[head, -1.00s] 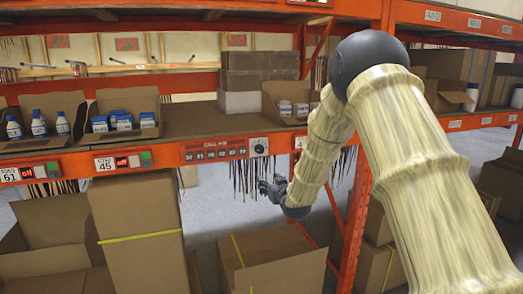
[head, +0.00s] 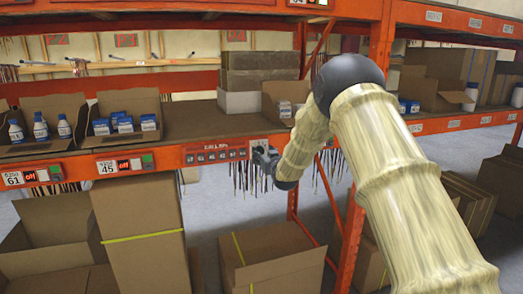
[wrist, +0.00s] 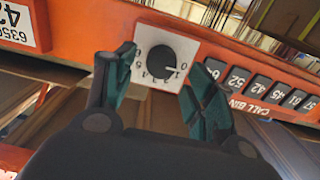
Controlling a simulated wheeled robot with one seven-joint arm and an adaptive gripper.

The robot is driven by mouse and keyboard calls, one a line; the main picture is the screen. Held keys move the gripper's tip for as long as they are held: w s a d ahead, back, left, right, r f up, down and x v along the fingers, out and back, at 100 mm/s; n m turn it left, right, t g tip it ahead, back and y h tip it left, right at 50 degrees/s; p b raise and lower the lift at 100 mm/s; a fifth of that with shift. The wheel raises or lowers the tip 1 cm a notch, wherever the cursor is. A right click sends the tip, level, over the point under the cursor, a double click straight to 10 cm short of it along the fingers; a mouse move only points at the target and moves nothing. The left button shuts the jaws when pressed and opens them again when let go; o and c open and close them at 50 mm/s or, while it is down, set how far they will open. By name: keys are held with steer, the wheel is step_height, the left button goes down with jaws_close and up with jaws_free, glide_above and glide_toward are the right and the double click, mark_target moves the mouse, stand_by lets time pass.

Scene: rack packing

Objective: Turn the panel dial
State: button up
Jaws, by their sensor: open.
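The panel dial (wrist: 160,61) is a round dark knob on a white square plate with numbers around it, set in the orange shelf beam. In the wrist view it lies between and just beyond my gripper's fingertips (wrist: 157,72). The fingers are spread apart, with green inner pads, one on each side of the knob. I cannot tell whether either finger touches it. In the head view my gripper (head: 262,158) is at the front of the beam and hides most of the dial.
A row of dark numbered call-bin buttons (wrist: 262,88) sits beside the dial on the beam. A white number label (wrist: 18,26) is on its other side. Open cardboard boxes (head: 128,112) with bottles and packs stand on the shelf. A tall carton (head: 140,215) stands below.

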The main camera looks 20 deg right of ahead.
mark_target(260, 151)
steer(key=shift+w+p, duration=0.35)
steer(key=shift+w, duration=0.8)
steer(key=c, duration=1)
